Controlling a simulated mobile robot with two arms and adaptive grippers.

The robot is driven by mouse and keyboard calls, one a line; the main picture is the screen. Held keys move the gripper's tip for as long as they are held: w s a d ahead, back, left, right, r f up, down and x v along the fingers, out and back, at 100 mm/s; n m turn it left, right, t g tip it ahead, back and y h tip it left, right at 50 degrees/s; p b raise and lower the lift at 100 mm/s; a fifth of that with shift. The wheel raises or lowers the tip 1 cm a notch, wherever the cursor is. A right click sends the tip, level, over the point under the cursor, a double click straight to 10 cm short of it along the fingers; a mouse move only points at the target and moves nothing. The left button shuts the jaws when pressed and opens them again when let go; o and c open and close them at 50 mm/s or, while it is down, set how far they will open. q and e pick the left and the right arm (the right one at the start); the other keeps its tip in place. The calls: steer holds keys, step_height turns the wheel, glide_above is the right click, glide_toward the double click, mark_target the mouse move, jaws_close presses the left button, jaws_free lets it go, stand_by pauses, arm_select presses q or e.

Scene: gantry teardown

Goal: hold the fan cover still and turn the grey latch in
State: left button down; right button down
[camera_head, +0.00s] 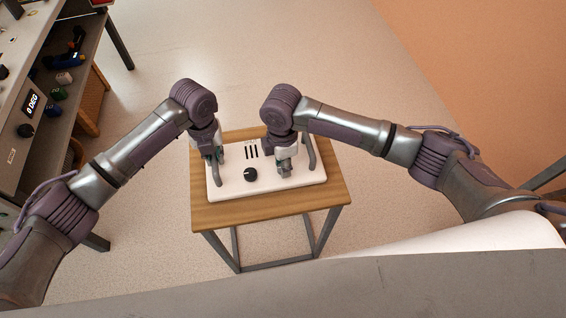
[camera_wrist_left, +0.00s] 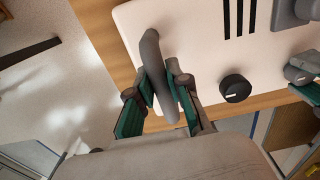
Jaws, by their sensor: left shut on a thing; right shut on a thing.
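The fan cover (camera_head: 228,190) is a white panel lying flat, with a grey handle at each side, black slots and a black knob. My left gripper (camera_head: 215,157) is shut around its left handle (camera_head: 219,178); the left wrist view shows the fingers (camera_wrist_left: 160,100) on either side of this handle (camera_wrist_left: 152,55). My right gripper (camera_head: 286,167) points down over the cover's right half and is shut on a small grey part, seemingly the grey latch (camera_head: 286,174), mostly hidden by the fingers. A grey piece, seemingly this latch (camera_wrist_left: 301,66), shows at the left wrist view's right edge.
The cover rests on a small wooden-topped table (camera_head: 270,209) with grey metal legs. The black knob (camera_head: 251,174) stands left of my right gripper. A workbench (camera_head: 50,90) with a "0 DEG" display is at the left. Open floor surrounds the table.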

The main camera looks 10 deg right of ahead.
steer(key=c, duration=0.8)
jaws_free()
steer(key=shift+c, duration=0.2)
step_height(320, 180, up, 12)
steer(key=shift+w, duration=0.25)
